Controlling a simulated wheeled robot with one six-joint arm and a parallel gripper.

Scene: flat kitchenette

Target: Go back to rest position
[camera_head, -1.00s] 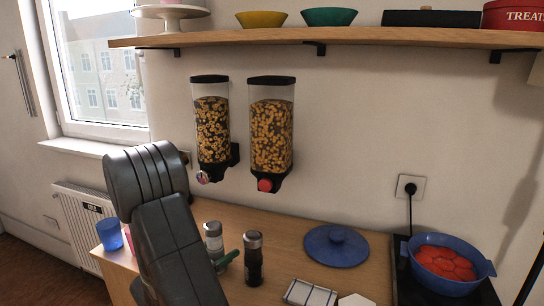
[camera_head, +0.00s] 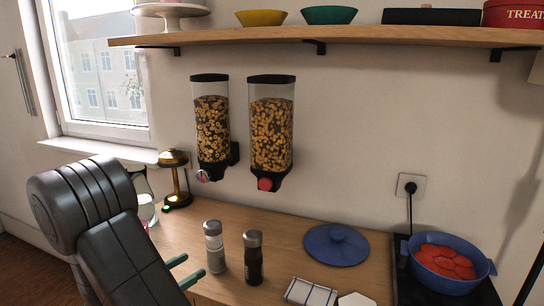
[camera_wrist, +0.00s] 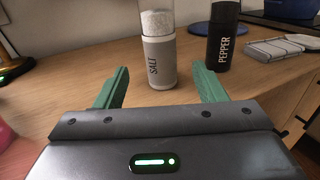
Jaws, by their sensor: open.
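My gripper (camera_wrist: 160,88) shows in the wrist view with its two green fingers spread apart and nothing between them. In the head view its green fingers (camera_head: 184,271) show at the lower left, beside my dark arm, to the left of the shakers. The salt shaker (camera_wrist: 158,48) stands upright on the counter beyond the fingertips. It also shows in the head view (camera_head: 214,248). The pepper shaker (camera_head: 253,260) stands upright just right of the salt, and it shows at the upper right of the wrist view (camera_wrist: 222,36).
A blue lid (camera_head: 336,245) lies on the wooden counter (camera_head: 285,234). A blue pot (camera_head: 449,285) with red contents sits on the hob at right. A brass lamp (camera_head: 174,180) stands at the back left. Two cereal dispensers (camera_head: 271,130) hang on the wall below a shelf (camera_head: 350,38).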

